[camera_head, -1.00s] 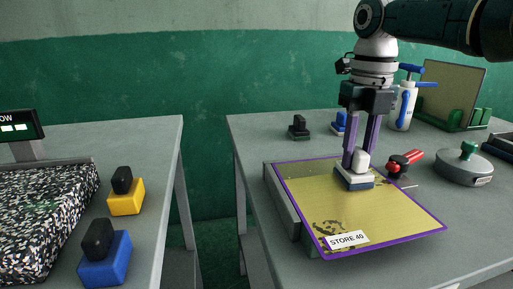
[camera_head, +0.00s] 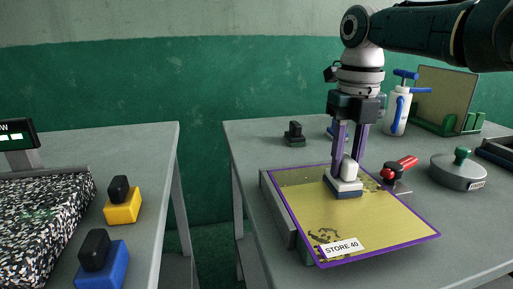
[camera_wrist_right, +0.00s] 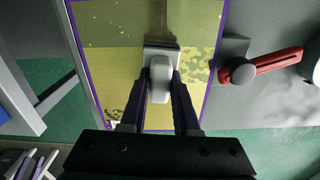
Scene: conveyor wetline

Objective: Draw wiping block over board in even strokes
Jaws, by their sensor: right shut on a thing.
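The board (camera_head: 395,228) is yellow with a purple edge and lies on the right-hand table, with a "STORE 40" label at its near end. Dark smudges (camera_head: 325,236) show beside the label. The wiping block (camera_head: 345,190) has a white knob, a pale top and a blue base, and rests on the board's far half. My right gripper (camera_head: 349,168) is shut on its knob from above. In the right wrist view the block (camera_wrist_right: 160,80) sits between my fingers, with pale speckles on the board to its right. My left gripper is not in view.
A red-handled clamp (camera_head: 396,170) stands at the board's right edge. Behind are a grey round weight with a green knob (camera_head: 458,172), a white-and-blue pump bottle (camera_head: 397,110) and a black block (camera_head: 294,135). Yellow (camera_head: 122,210) and blue (camera_head: 103,268) blocks stand on the left table.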

